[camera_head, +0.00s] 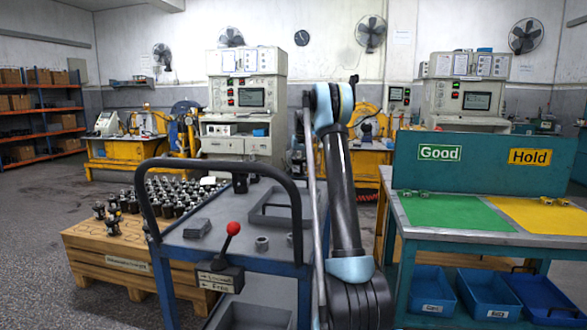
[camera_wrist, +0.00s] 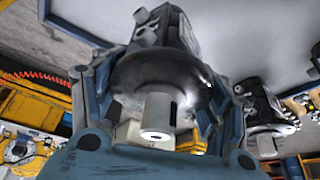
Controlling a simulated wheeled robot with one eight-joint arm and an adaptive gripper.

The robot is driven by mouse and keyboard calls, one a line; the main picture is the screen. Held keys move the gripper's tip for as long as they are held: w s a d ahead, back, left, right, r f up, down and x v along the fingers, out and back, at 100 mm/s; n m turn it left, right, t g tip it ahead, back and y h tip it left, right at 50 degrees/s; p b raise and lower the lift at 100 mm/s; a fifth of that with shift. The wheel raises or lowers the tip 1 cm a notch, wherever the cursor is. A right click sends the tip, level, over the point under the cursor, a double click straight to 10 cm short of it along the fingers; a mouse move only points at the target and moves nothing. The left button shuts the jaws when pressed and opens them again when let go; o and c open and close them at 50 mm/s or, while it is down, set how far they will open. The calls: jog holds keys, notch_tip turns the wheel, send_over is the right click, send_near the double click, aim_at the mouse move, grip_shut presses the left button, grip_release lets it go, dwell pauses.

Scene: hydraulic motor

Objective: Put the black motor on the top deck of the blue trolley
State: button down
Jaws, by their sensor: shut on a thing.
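In the wrist view my gripper (camera_wrist: 163,88) has its fingers on both sides of a black motor (camera_wrist: 190,78). The motor's pale shaft points toward the camera. In the head view the blue trolley (camera_head: 204,246) stands in front, with a grey-blue top deck and a black hoop handle (camera_head: 213,165). My arm rises at its right side. My gripper and the held motor cannot be made out there. A second dark motor with a pale shaft (camera_wrist: 265,112) shows at the right of the wrist view.
The deck carries a grey block (camera_head: 196,228), an open tray (camera_head: 270,213) and small rings (camera_head: 262,243). A red-knobbed lever (camera_head: 232,229) stands at its near edge. A wooden pallet (camera_head: 115,262) with several motors is left. The Good/Hold bench (camera_head: 480,240) is right.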

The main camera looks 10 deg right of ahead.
aim_at(300, 159)
jog(key=shift+f, duration=2.9)
jog(key=shift+c, duration=1.3)
grip_release()
jog(key=v, duration=1.2)
